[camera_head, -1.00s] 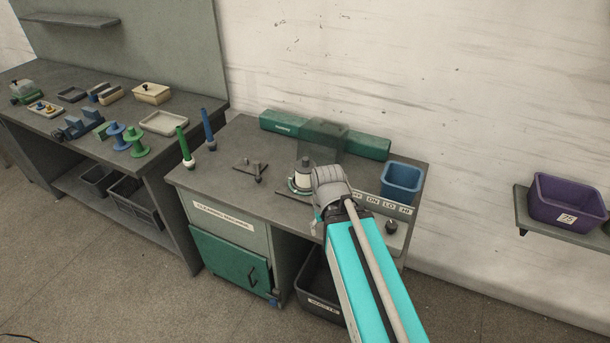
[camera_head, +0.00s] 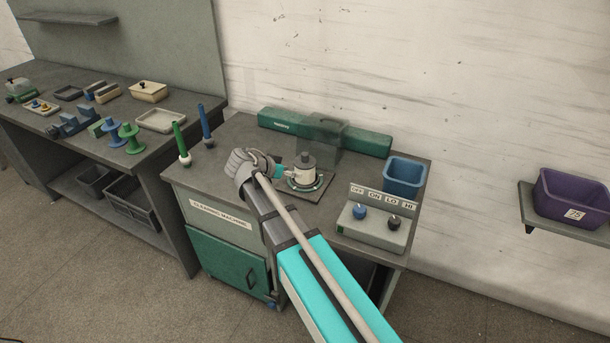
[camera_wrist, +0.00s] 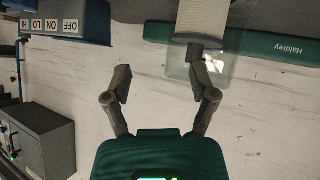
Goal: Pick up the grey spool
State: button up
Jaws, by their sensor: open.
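The grey spool (camera_head: 306,162), with a dark grey top and a pale body, stands upright on a round base on the cleaning machine's top. In the wrist view a pale cylinder with a dark grey end (camera_wrist: 206,18), which looks like this spool, shows at the top edge, partly cut off. My gripper (camera_head: 281,171) is just left of the spool in the head view; its fingertips are hard to make out there. In the wrist view my gripper (camera_wrist: 163,80) has its two fingers spread, with nothing between them.
A clear cover (camera_head: 320,131) and a green bar (camera_head: 280,122) stand behind the spool. A control box (camera_head: 372,227) with knobs and a blue bin (camera_head: 404,178) are to the right. Green (camera_head: 180,140) and blue (camera_head: 205,124) upright rods stand at the left.

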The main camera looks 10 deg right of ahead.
jog(key=m+t+h, duration=0.2)
send_near(303, 158)
jog(key=r+v, duration=0.1)
jog(key=v, duration=0.2)
jog(key=shift+w+d+f+b, duration=0.1)
jog(key=shift+d+f+b, duration=0.15)
jog(key=shift+b, duration=0.05)
jog(key=shift+d, duration=0.1)
jog(key=shift+y, duration=0.3)
jog(key=b+x, duration=0.3)
jog(key=x, duration=0.4)
jog(key=shift+w+d+f, duration=0.3)
jog(key=shift+w+d, duration=0.1)
jog(key=shift+d, duration=0.2)
jog(key=shift+d, duration=0.1)
jog(key=b+x, duration=0.2)
jog(key=x, duration=0.2)
jog(key=shift+w+f, duration=0.1)
jog(key=shift+f, duration=0.1)
jog(key=shift+w+d+f, duration=0.1)
jog(key=shift+w+d, duration=0.1)
jog(key=shift+d, duration=0.15)
